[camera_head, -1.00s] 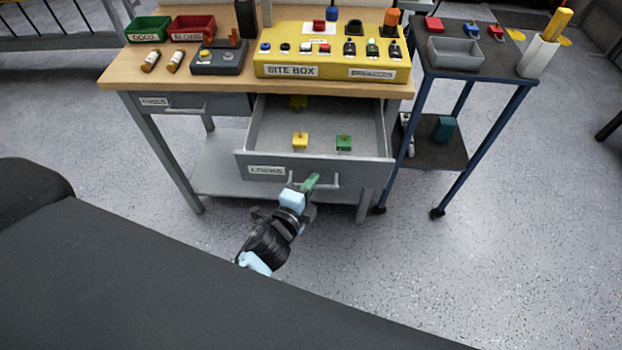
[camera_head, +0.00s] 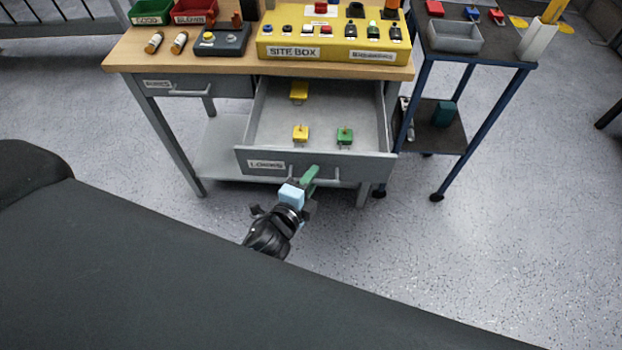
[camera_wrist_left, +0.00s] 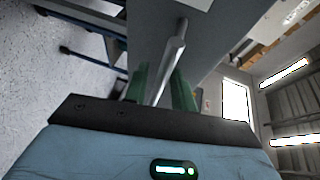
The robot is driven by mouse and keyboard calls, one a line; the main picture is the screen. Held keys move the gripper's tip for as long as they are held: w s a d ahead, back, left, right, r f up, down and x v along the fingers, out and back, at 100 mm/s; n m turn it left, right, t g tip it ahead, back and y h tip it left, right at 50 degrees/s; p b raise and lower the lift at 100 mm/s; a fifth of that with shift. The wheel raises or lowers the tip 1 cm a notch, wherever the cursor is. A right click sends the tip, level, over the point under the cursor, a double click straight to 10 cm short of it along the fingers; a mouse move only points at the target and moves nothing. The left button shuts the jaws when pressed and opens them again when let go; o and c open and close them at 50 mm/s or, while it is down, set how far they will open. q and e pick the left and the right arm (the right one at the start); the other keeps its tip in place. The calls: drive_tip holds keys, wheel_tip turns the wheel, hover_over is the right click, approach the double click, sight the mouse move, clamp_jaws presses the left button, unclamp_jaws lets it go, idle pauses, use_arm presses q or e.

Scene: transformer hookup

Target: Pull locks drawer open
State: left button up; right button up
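The grey locks drawer (camera_head: 262,157) is pulled well out from under the workbench, its inside in plain view. Inside are a yellow padlock (camera_head: 299,91) at the back, a second yellow padlock (camera_head: 300,134) and a green padlock (camera_head: 345,136) near the front. My left gripper (camera_head: 309,177), with green fingers, is at the drawer's bar handle (camera_head: 333,180). In the left wrist view the handle (camera_wrist_left: 172,60) runs between the two fingers (camera_wrist_left: 160,88), which are closed around it. My right gripper is not in view.
A second labelled drawer (camera_head: 180,88) on the left is shut. The workbench top (camera_head: 130,52) carries a yellow site box (camera_head: 335,45), bins and a small grey box. A blue-framed cart (camera_head: 478,120) stands close on the right. The floor in front is clear.

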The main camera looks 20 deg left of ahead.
use_arm(q)
drive_tip(key=shift+o, duration=0.3)
drive_tip(key=d+v, duration=0.1)
drive_tip(key=v, duration=0.6)
drive_tip(key=shift+s+a, duration=0.4)
drive_tip(key=shift+a, duration=0.1)
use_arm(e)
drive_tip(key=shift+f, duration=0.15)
use_arm(q)
drive_tip(key=s+a+f+n+g+p, duration=0.2)
drive_tip(key=s+n, duration=0.6)
drive_tip(key=s, duration=0.4)
drive_tip(key=s+a+f+n+g+p, duration=0.2)
drive_tip(key=s+f+n+g, duration=0.3)
drive_tip(key=s+n, duration=0.3)
drive_tip(key=s+p, duration=0.1)
drive_tip(key=s, duration=0.2)
drive_tip(key=shift+s+a, duration=0.2)
drive_tip(key=shift+s, duration=0.2)
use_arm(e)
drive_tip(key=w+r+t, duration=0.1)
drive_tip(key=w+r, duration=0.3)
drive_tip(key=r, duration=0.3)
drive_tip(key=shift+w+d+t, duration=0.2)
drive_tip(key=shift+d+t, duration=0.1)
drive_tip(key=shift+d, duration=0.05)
use_arm(q)
drive_tip(key=shift+f, duration=0.1)
